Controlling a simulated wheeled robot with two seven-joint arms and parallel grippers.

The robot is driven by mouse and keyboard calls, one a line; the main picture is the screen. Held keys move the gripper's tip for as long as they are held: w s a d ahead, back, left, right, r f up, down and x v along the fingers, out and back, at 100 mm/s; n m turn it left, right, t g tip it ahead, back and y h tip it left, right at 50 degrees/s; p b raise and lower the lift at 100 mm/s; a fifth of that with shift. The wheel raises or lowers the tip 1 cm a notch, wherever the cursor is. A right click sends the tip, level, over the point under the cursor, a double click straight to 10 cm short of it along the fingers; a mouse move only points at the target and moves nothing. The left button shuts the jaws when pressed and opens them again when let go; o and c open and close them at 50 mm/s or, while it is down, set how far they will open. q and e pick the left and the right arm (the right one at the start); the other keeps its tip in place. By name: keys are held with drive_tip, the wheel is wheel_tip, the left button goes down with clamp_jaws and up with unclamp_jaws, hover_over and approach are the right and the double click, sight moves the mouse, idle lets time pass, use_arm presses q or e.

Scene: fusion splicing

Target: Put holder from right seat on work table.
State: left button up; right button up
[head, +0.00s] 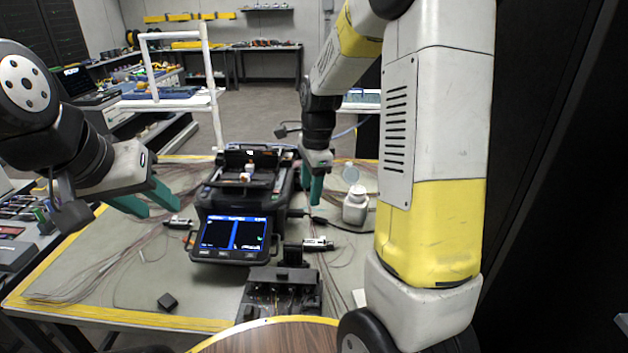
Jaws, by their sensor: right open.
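The fusion splicer (236,216), black with a lit blue screen (234,234), stands in the middle of the work table (130,270). Its lid is up, and small white and orange parts (247,174) show in its seat area. I cannot tell which of them is the holder in the right seat. My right gripper (310,190) is open, fingers down, just right of the splicer's seat area; part of the seat area's right side is hard to see. My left gripper (156,210) is open and empty, over the table left of the splicer.
Small silver-black devices lie on the table left (179,221) and right (318,244) of the splicer. Loose fibres cover the left side.

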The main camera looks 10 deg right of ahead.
drive_tip(key=s+r+n+t, duration=0.2)
drive_tip(key=s+r+n, duration=0.5)
drive_tip(key=s, duration=0.3)
drive_tip(key=s+r+n+t+y, duration=0.1)
drive_tip(key=s+r+n+t, duration=0.1)
drive_tip(key=s+r+n, duration=0.5)
drive_tip(key=shift+s+a+r+n+t, duration=0.3)
drive_tip(key=shift+s+r+n+t, duration=0.1)
drive_tip(key=shift+s+n, duration=1.45)
drive_tip(key=shift+s+f, duration=0.1)
drive_tip(key=shift+s, duration=0.1)
